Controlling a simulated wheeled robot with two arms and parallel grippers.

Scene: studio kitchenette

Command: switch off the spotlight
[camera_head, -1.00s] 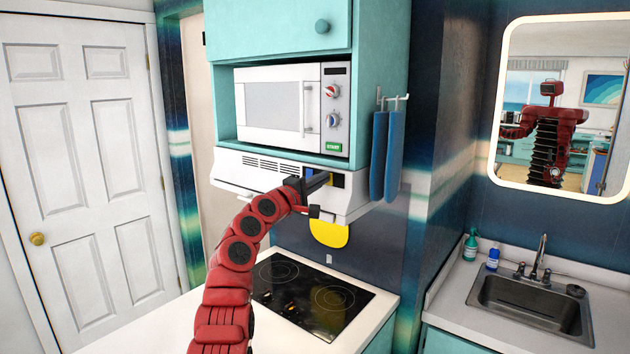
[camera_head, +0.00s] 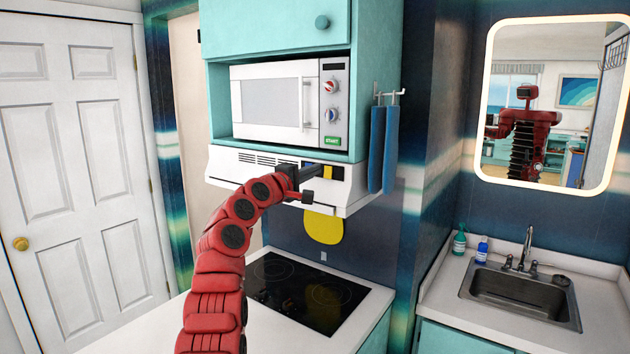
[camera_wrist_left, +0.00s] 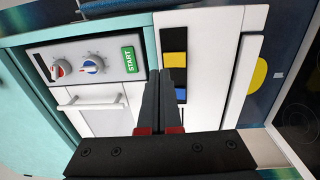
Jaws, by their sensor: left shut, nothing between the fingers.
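The white hood (camera_head: 232,170) hangs under the microwave. Its front carries a dark switch panel with a yellow switch (camera_head: 328,172) and a blue switch, which show clearly in the left wrist view as yellow (camera_wrist_left: 175,60) and blue (camera_wrist_left: 181,95). The lamp itself is hidden under the hood. The area below the hood looks unlit. My left gripper (camera_head: 318,169) is shut and empty, its tips at the panel beside the yellow switch; I cannot tell whether they touch. In the left wrist view the closed fingers (camera_wrist_left: 159,74) partly cover the panel's edge. My right gripper is not directly in view.
The microwave (camera_head: 265,100) sits in a teal cabinet above the hood. A yellow board (camera_head: 323,228) hangs below it, over the black cooktop (camera_head: 300,292). Blue towels (camera_head: 391,148) hang on the right. A sink (camera_head: 525,295) and mirror (camera_head: 548,110) are further right.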

